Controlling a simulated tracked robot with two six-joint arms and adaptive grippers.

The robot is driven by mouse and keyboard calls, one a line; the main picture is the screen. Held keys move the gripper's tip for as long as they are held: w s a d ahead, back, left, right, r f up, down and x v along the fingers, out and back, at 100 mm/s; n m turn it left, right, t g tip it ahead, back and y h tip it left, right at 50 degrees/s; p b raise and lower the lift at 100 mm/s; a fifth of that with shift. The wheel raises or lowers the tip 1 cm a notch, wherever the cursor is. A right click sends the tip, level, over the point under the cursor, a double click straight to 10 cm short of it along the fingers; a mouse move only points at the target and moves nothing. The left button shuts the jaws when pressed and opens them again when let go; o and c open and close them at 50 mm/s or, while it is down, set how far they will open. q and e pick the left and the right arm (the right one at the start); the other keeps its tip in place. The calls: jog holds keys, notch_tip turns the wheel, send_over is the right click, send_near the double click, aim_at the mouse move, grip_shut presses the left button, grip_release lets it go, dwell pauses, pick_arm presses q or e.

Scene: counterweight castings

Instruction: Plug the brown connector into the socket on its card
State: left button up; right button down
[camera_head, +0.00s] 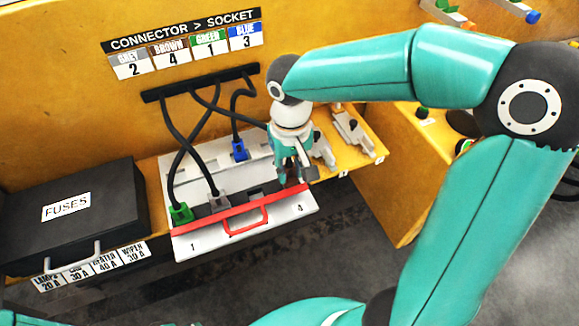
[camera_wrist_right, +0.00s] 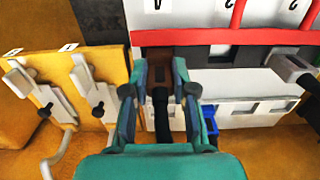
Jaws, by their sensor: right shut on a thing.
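The brown card (camera_head: 172,53) on the back wall shows 4. My right gripper (camera_head: 291,178) is over the right end of the white socket panel (camera_head: 185,248), by the mark 4. In the right wrist view it (camera_wrist_right: 165,85) is shut on the brown connector (camera_wrist_right: 180,70), with a dark cable (camera_wrist_right: 161,110) running back between the fingers. The connector's front lies close to the red bar (camera_wrist_right: 225,37), in the column of socket 4.
The green connector (camera_head: 181,212) and the grey connector (camera_head: 219,201) stand in sockets 1 and 2. The blue connector (camera_head: 239,150) sits in the rear row. A black fuse box (camera_head: 90,200) is at left. Levers (camera_head: 352,128) stand right of the panel.

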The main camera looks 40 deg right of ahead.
aim_at(290, 167)
jog(key=shift+f+b, duration=0.65)
jog(key=shift+f, duration=0.15)
jog(key=c, duration=0.9)
grip_release()
jog(key=shift+o, duration=0.2)
jog(key=shift+r, duration=0.1)
notch_tip(290, 167, up, 12)
jog(key=shift+f, duration=0.1)
